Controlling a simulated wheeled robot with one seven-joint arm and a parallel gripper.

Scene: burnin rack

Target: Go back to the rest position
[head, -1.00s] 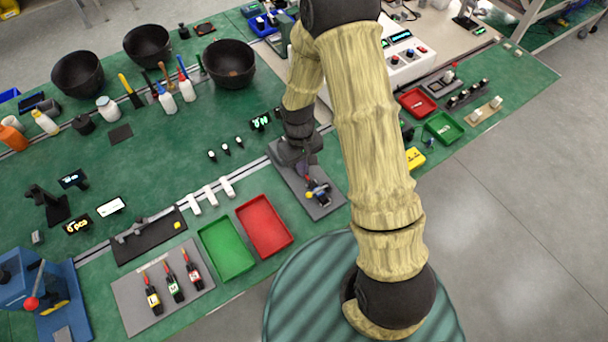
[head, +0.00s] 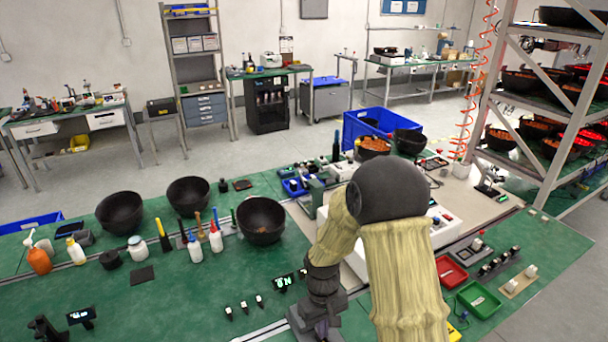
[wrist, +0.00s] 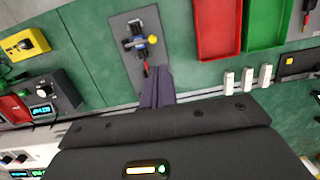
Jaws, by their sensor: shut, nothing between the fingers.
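My gripper shows in the wrist view (wrist: 158,88). Its two dark fingers are together with nothing between them. In the head view my arm reaches down over the green bench, and the fingertips are out of the picture at the bottom.
In the wrist view a red tray (wrist: 218,30) and a green tray (wrist: 266,25) lie right of the plate. A yellow box (wrist: 25,43) lies left. In the head view black bowls (head: 262,218) stand on the bench, and a metal rack (head: 540,110) rises at right.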

